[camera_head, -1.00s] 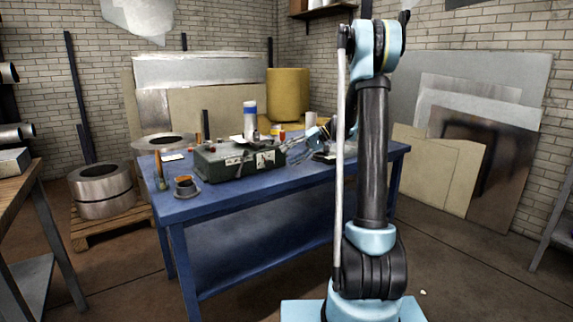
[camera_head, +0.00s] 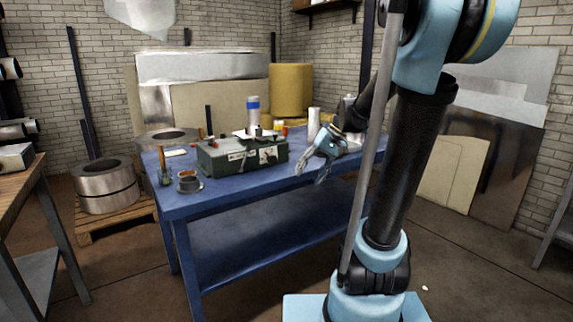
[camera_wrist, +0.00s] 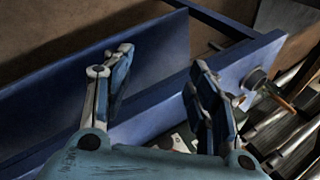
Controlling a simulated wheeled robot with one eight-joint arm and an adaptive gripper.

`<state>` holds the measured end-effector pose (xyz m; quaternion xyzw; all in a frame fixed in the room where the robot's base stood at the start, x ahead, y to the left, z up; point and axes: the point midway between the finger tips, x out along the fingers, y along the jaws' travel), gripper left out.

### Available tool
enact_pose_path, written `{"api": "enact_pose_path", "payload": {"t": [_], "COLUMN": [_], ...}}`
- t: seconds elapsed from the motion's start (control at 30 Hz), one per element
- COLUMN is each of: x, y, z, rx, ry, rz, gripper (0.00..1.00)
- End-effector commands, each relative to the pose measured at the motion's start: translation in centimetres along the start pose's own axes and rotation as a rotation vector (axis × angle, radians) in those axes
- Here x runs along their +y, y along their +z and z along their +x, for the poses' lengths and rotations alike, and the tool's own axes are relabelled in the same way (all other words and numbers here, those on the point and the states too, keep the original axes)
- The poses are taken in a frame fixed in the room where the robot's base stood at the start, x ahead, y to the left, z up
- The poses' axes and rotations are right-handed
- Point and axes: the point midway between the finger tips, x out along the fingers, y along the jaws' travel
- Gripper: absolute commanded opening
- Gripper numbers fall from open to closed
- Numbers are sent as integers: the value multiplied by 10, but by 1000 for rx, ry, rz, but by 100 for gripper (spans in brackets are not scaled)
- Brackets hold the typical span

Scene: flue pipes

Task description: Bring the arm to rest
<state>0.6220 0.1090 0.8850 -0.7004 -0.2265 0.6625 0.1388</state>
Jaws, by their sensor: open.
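My gripper (camera_head: 302,172) is light blue and hangs in front of the right part of the blue table (camera_head: 270,203) in the head view. In the wrist view my gripper (camera_wrist: 160,75) has its two fingers well apart, with nothing between them. The blue table's edge (camera_wrist: 150,105) runs behind the fingers there. My arm stands at the right of the head view, bent at the top, with its forearm reaching back down to the gripper.
A dark green toolbox (camera_head: 240,157), a white bottle with a blue cap (camera_head: 253,112), a cup (camera_head: 188,182) and a white cylinder (camera_head: 313,124) stand on the table. A wooden bench (camera_head: 18,185) is at left. Sheets (camera_head: 450,175) lean on the right wall. The floor in front is clear.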

Motion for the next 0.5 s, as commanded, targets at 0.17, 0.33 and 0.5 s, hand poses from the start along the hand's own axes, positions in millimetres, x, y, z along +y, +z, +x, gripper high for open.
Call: {"api": "enact_pose_path", "payload": {"t": [0.17, 0.33, 0.5], "x": [15, 32, 53], "y": [44, 83, 119], "z": [4, 10, 17], "rx": [15, 33, 54], "ry": [94, 183, 272], "rz": [17, 31, 41], "gripper": [53, 53, 53]}}
